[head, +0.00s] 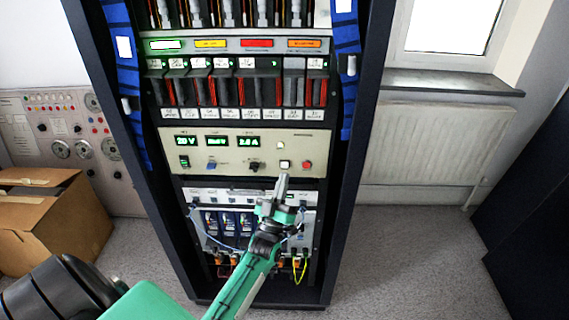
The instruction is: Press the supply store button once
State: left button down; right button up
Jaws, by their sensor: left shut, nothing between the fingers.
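The beige supply panel (225,168) sits in the middle of the dark rack. It has green lit displays, one reading about 20 V and another 2.0 A. At its right side are a pale square button with a green tint (284,164), a red round button (307,164) and a small white button (280,145). Their labels are too small to read, so I cannot tell which one is store. My left gripper (281,182) is shut and empty, its tips just below the pale square button. I cannot tell whether they touch the panel. My right gripper is out of view.
Above the panel are rows of modules (235,88) and coloured indicators. Below it is a lower unit with blue modules (228,222) and loose cables. Dark rack posts (352,130) flank the panel. A cardboard box (50,225) stands at left, a radiator (425,145) at right.

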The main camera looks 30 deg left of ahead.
pick_arm(q)
jog(key=shift+s+d+p, duration=0.2)
jog(key=shift+s+d, duration=0.2)
jog(key=shift+s, duration=0.25)
jog(key=shift+s+d+p, duration=0.2)
jog(key=shift+s+d, duration=0.2)
jog(key=shift+s, duration=0.25)
